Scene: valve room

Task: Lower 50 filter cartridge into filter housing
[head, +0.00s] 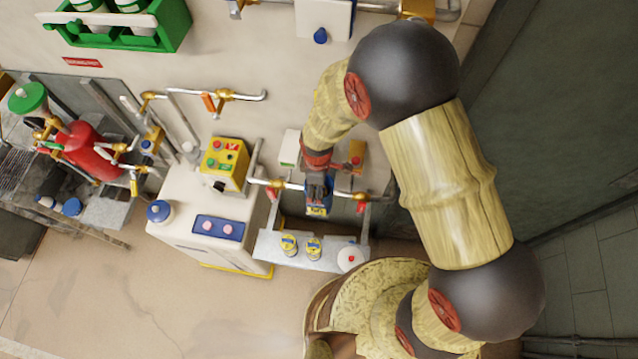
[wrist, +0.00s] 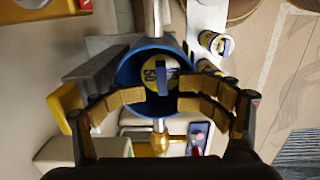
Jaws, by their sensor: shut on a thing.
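The 50 filter cartridge (wrist: 152,72) shows its yellow and white top with "50" and a blue strip across it in the wrist view. My gripper (wrist: 160,96) is shut on it, with one finger on each side. The blue filter housing (wrist: 125,68) is an open round cup on the pipe line, and its rim surrounds the cartridge in this view. How deep the cartridge sits cannot be told. In the head view my gripper (head: 317,180) points down over the pipe line at the housing, and my wrist hides most of it.
Two more yellow-labelled cartridges (head: 301,247) stand on a grey shelf (head: 270,245) beside a white round item with a red centre (head: 349,258). Red-handled valves flank the housing on the pipe. A white cabinet (head: 205,215) with a yellow button box (head: 224,163) stands to the left.

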